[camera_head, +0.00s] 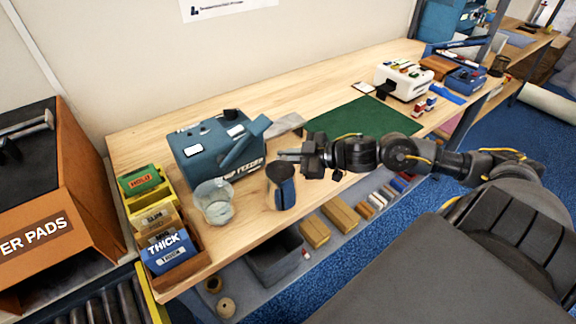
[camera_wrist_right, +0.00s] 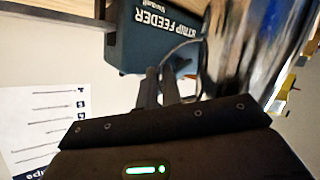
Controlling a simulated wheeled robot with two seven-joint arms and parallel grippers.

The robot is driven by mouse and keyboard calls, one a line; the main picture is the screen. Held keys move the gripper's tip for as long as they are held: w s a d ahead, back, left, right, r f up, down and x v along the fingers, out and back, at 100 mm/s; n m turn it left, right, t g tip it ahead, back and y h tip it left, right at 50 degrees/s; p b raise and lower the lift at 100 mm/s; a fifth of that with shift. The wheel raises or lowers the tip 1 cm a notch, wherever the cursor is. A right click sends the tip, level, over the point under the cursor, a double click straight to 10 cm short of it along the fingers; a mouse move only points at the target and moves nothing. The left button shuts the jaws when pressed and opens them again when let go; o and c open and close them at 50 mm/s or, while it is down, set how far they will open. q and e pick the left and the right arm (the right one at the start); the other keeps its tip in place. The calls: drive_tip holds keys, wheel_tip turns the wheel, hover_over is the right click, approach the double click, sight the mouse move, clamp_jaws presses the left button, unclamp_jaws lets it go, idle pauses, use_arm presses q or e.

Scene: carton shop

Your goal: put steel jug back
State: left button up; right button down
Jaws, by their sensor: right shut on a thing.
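The steel jug (camera_head: 284,194) is a shiny, mirror-like vessel with a dark open top, reflecting blue. It is roughly upright near the bench's front edge in the head view. My right gripper (camera_head: 284,157) is shut at the jug's handle side, with the body just below it in the picture. In the right wrist view the jug (camera_wrist_right: 245,45) fills the upper right, with its thin curved handle by my fingers (camera_wrist_right: 160,88). I cannot tell whether its base touches the bench. My left gripper is not in view.
A blue strip feeder (camera_head: 205,160) stands behind a clear beaker (camera_head: 214,205), left of the jug. Boxes of pads (camera_head: 170,250) sit at the bench's left end. A green mat (camera_head: 350,122) lies to the right. The wooden bench (camera_head: 250,205) is bare between beaker and jug.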

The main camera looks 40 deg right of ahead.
drive_tip(key=shift+w+d+f+p, duration=0.15)
drive_tip(key=shift+f, duration=0.65)
drive_tip(key=shift+w+d+f+p, duration=0.15)
drive_tip(key=shift+w+f, duration=0.05)
drive_tip(key=shift+f, duration=0.55)
drive_tip(key=shift+w+d+f+p, duration=0.15)
drive_tip(key=shift+f, duration=0.65)
drive_tip(key=c, duration=1.6)
unclamp_jaws()
